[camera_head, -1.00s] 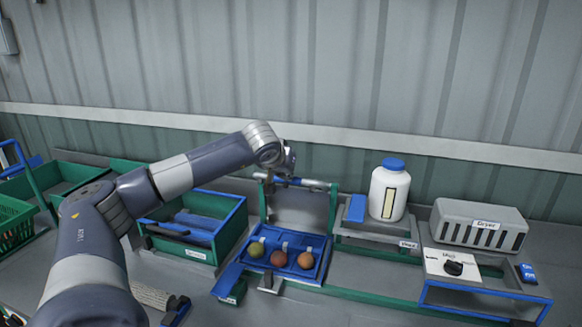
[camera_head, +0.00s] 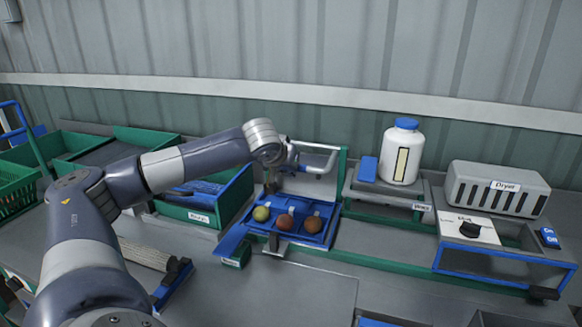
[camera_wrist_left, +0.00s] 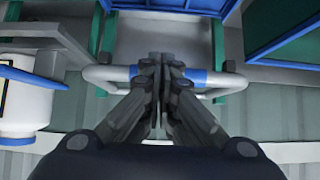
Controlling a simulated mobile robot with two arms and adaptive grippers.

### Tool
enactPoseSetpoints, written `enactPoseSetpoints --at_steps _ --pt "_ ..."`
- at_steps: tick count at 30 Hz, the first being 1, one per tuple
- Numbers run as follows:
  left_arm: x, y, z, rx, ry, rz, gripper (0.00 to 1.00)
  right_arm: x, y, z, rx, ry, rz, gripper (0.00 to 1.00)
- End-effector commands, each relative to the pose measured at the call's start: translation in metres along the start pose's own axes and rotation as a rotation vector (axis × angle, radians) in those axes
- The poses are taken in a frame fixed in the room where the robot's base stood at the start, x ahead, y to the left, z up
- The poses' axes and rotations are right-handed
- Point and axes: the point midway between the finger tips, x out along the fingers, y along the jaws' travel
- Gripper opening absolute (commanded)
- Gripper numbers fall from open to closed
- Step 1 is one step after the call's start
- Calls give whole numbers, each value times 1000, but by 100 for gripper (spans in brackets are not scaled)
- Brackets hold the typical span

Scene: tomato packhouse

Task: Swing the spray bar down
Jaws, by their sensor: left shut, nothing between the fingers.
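The spray bar (camera_head: 318,148) is a pale grey bent tube on a green-posted frame. It stands out near the top of the frame, above a blue tray (camera_head: 314,237) holding one yellow-green and two reddish tomatoes (camera_head: 285,222). My left gripper (camera_head: 291,157) is at the bar, partly hidden by its own wrist. In the left wrist view the gripper (camera_wrist_left: 160,58) is shut, its fingertips overlapping the bar's blue grip (camera_wrist_left: 195,77). I cannot tell whether they touch it. My right gripper is not in view.
A white bottle with a blue cap (camera_head: 401,152) stands on a scale right of the frame. A grey dryer (camera_head: 497,189) and a dial panel (camera_head: 469,229) are farther right. A green bin with blue rim (camera_head: 238,194) is close on the left.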

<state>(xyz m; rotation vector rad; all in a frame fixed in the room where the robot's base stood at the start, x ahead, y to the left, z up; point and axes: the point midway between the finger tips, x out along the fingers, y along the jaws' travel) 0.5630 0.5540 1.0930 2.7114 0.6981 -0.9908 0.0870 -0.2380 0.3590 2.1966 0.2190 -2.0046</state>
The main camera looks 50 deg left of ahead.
Motion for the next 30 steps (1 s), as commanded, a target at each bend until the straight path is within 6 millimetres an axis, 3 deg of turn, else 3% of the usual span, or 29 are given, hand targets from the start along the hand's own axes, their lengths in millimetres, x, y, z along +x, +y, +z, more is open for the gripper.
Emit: enactPoseSetpoints --at_steps 17,28,30 --pt "0 0 0 0 1 0 0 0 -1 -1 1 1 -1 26" --pt "-35 -6 -30 -2 1 -4 0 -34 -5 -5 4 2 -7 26" --pt "-31 -6 -7 4 -1 -6 0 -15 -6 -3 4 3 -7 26"
